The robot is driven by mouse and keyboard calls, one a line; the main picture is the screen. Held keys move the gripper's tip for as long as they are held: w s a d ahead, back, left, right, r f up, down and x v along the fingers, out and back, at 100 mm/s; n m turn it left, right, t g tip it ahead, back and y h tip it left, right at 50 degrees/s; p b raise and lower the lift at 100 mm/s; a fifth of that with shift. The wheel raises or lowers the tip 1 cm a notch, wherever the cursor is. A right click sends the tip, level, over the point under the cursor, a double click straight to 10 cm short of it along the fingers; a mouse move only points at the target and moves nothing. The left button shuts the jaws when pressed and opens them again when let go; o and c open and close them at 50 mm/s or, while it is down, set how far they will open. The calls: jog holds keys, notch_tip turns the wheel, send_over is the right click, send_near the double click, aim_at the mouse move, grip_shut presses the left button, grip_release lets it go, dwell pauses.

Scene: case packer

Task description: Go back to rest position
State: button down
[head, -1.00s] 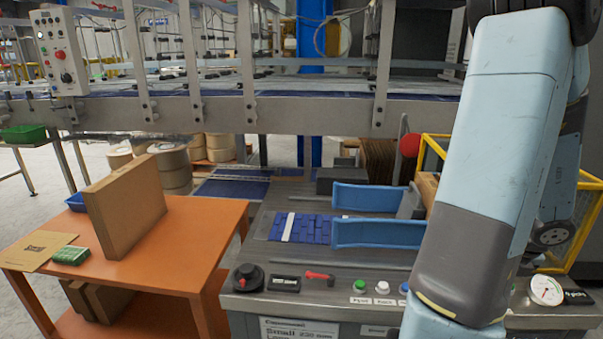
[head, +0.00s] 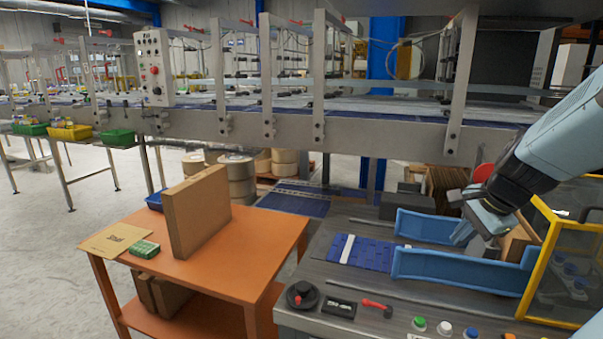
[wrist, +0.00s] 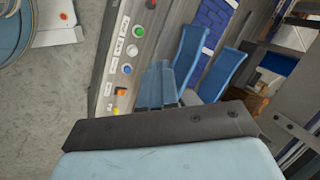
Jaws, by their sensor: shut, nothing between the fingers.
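My gripper (head: 463,234) is at the right of the head view. It hangs from my light blue and dark grey arm, over the case packer's bed near the far ends of the blue guide rails (head: 447,270). In the wrist view its two blue-grey fingers (wrist: 160,86) lie close together, shut and empty. The fingertips are small and partly merge with the rails behind them. I cannot tell how high they are above the bed.
A yellow guard frame (head: 545,262) stands close to the right of my arm. The conveyor (head: 370,132) crosses behind. An orange table (head: 250,253) with an upright cardboard piece (head: 197,213) is at left. A button panel (head: 400,322) is in front. Floor at far left is open.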

jog(key=s+a+r+n, duration=0.3)
jog(key=s+a+n, duration=0.1)
jog(key=a+n, duration=0.2)
jog(key=s+a+r+n+h, duration=0.1)
jog(key=s+a+r+n, duration=0.3)
jog(key=n, duration=0.5)
jog(key=shift+s+a+r+t, duration=0.15)
jog(key=shift+s+a+t, duration=0.15)
jog(key=shift+a, duration=0.9)
